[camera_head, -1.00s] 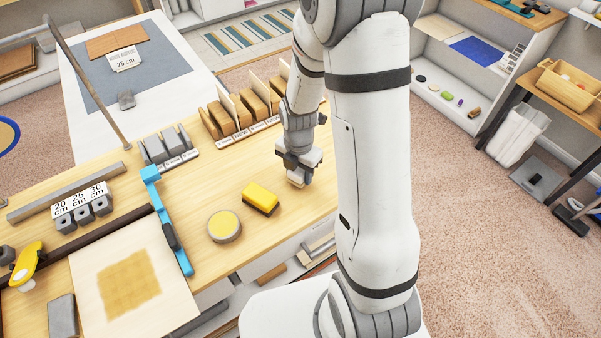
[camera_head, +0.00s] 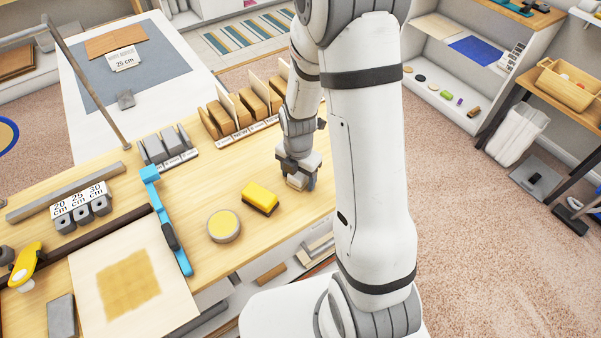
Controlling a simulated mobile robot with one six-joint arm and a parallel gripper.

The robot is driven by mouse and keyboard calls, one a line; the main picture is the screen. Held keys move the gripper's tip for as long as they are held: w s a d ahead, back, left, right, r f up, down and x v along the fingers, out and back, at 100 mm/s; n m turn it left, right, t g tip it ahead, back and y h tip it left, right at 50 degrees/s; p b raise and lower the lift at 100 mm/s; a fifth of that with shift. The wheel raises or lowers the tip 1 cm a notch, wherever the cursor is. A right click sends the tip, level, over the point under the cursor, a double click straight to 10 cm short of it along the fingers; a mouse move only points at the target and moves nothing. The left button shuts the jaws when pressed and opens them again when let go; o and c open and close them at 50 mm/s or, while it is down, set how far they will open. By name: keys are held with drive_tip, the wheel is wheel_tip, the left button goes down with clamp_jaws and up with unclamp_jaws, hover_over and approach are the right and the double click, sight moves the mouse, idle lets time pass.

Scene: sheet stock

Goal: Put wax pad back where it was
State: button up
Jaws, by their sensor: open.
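Contact between fingers and block cannot be made out. A yellow block with a dark base (camera_head: 261,197) lies on the bench just left of the gripper. No label shows which piece is the wax pad. A pale board with a tan waxy patch (camera_head: 131,284) lies at the front left.
A blue-handled tool (camera_head: 167,222) lies along the board's right edge. A rack of upright brown blocks (camera_head: 236,114) and grey holders (camera_head: 165,147) stand behind. A wall shelf (camera_head: 447,100) at right holds several small items. The bench between rack and yellow block is clear.

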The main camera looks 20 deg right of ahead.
drive_tip(key=shift+r, duration=0.1)
wheel_tip(320, 180, up, 12)
drive_tip(key=f, duration=0.1)
drive_tip(key=s+r+m+t, duration=0.3)
drive_tip(key=s+r+m, duration=1)
drive_tip(key=m, duration=1.3)
drive_tip(key=shift+s+d, duration=0.45)
drive_tip(key=shift+s, duration=0.25)
drive_tip(key=shift+r, duration=0.1)
drive_tip(key=shift+c, duration=0.6)
